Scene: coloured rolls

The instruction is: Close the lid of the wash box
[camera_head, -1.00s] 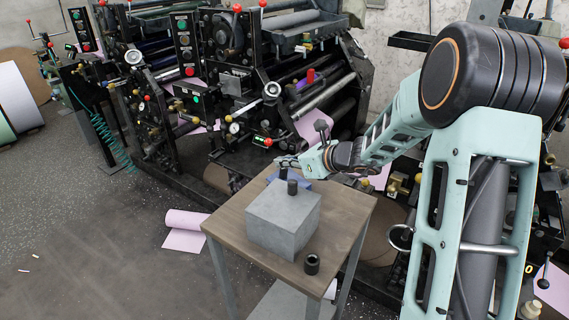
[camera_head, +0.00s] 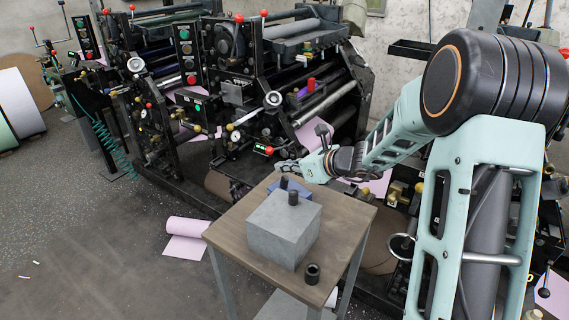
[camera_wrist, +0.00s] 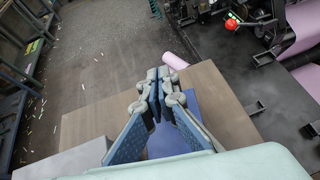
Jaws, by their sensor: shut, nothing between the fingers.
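A grey box (camera_head: 280,232) with a flat top and a dark knob (camera_head: 293,198) stands on a small wooden table. Its near corner also shows in the wrist view (camera_wrist: 62,160). Behind it lies a blue piece (camera_head: 302,188), mostly hidden by the grey box, with a second dark knob (camera_head: 284,183) near it. A blue surface (camera_wrist: 172,137) also shows beneath my fingers in the wrist view. I cannot tell which part is the wash box's lid. My gripper (camera_head: 281,166) is shut and empty, above the table's far side behind the box. Its fingertips meet in the wrist view (camera_wrist: 158,76).
The wooden table (camera_head: 343,225) has bare top around the box. Printing machines (camera_head: 255,120) with levers stand close behind. A pink roll (camera_head: 188,228) lies on the floor to the left.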

